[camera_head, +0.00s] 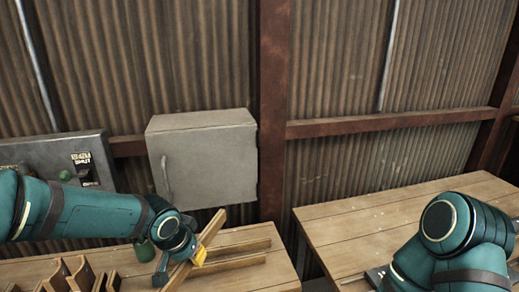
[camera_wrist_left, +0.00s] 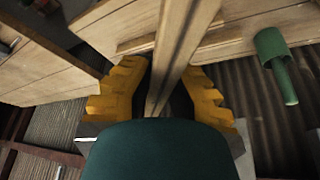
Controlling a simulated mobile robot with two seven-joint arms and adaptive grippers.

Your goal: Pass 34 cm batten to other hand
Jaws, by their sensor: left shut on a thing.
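A pale wooden batten (camera_head: 212,228) is held tilted in my left gripper (camera_head: 196,258), above the left bench. In the left wrist view the batten (camera_wrist_left: 184,45) runs between the yellow fingers of my left gripper (camera_wrist_left: 164,82), which are shut on it. Its lower part is partly hidden by the gripper in the head view. My right arm is at the lower right of the head view, over the right bench, and its gripper is not shown. I cannot read the batten's length.
Other wooden strips (camera_head: 236,262) lie on the left bench (camera_head: 272,283). Wooden slotted holders (camera_head: 80,275) stand at its front left. A grey cabinet (camera_head: 205,150) is behind. A gap separates it from the right bench (camera_head: 345,222). A green cylindrical object (camera_wrist_left: 275,60) shows in the wrist view.

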